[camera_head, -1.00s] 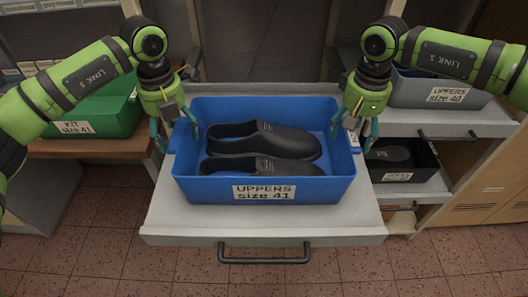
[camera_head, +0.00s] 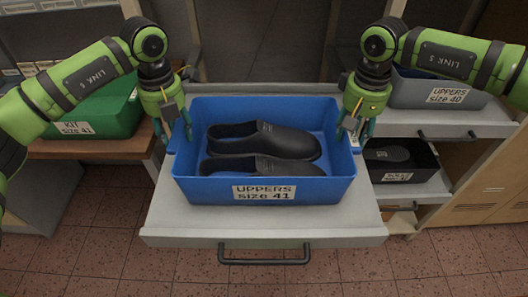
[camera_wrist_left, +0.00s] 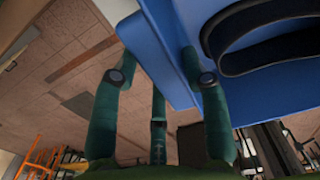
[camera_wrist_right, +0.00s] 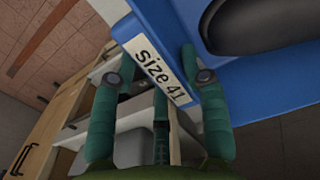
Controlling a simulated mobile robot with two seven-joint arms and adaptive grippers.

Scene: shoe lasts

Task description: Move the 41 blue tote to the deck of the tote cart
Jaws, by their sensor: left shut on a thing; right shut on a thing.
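The blue tote (camera_head: 190,188) labelled "UPPERS size 41" sits on a pulled-out grey drawer shelf (camera_head: 170,215) in the head view, with two dark shoes (camera_head: 265,140) inside. My left gripper (camera_head: 174,135) is shut on the tote's left wall, with fingers on both sides of it; the blue wall also shows in the left wrist view (camera_wrist_left: 165,55). My right gripper (camera_head: 353,132) is shut on the right wall, where a "size 41" label (camera_wrist_right: 160,75) shows in the right wrist view. No tote cart can be made out in the head view.
A green "KIT size 41" tote (camera_head: 105,115) stands on a wooden surface at the left. A grey "UPPERS size 40" tote (camera_head: 440,92) stands at the right, above a black bin (camera_head: 400,160). The drawer handle (camera_head: 264,258) sticks out in front, over open tiled floor.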

